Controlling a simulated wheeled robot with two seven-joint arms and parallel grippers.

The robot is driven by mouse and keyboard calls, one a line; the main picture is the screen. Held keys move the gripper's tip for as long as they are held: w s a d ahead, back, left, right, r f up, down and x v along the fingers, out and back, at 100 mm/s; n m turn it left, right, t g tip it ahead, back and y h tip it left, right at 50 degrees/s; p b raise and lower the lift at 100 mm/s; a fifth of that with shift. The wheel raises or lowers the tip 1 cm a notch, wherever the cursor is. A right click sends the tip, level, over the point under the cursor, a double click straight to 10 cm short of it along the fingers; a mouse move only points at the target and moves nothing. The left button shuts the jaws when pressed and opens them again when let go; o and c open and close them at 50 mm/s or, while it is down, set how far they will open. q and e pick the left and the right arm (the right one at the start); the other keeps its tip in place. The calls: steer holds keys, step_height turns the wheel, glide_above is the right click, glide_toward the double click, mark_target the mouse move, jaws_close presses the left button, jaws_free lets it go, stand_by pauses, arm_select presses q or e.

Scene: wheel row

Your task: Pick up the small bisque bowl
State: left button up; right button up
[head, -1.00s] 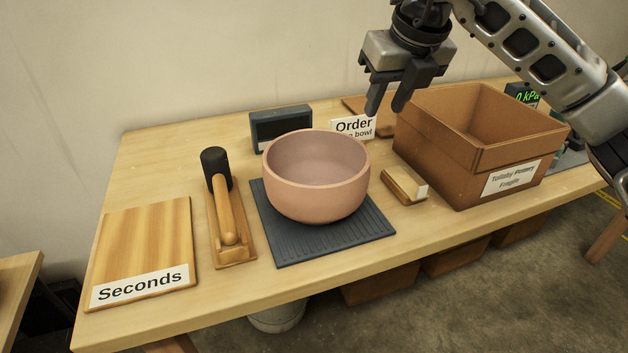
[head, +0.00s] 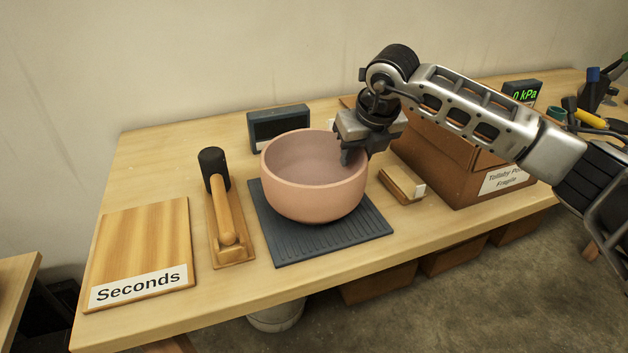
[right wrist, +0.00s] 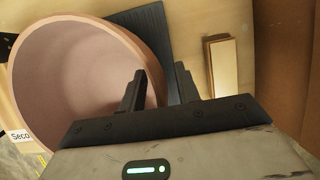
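The bisque bowl (head: 312,195), pinkish and round, stands upright on a dark ribbed mat (head: 335,245) in the middle of the table. My right gripper (head: 353,157) is at the bowl's right rim, pointing down. In the right wrist view, the bowl (right wrist: 70,75) fills the left side. My right gripper's fingers (right wrist: 158,86) are apart there, one over the bowl's inside and one outside, with the rim between them. I see no clear grip on the rim. My left gripper is not in view.
A cardboard box (head: 437,165) stands right of the bowl, partly behind my right arm. A wooden block (head: 402,186) lies between them; a dark device (head: 279,125) stands behind. A black-topped wooden tool (head: 222,200) and the "Seconds" board (head: 140,245) are at the left.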

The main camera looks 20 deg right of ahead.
steer(key=shift+w+f, duration=0.1)
steer(key=shift+f, duration=0.1)
steer(key=shift+f+b, duration=0.25)
steer(key=shift+b, duration=0.05)
stand_by(0.3)
jaws_close()
stand_by(1.5)
steer(key=shift+r, duration=0.1)
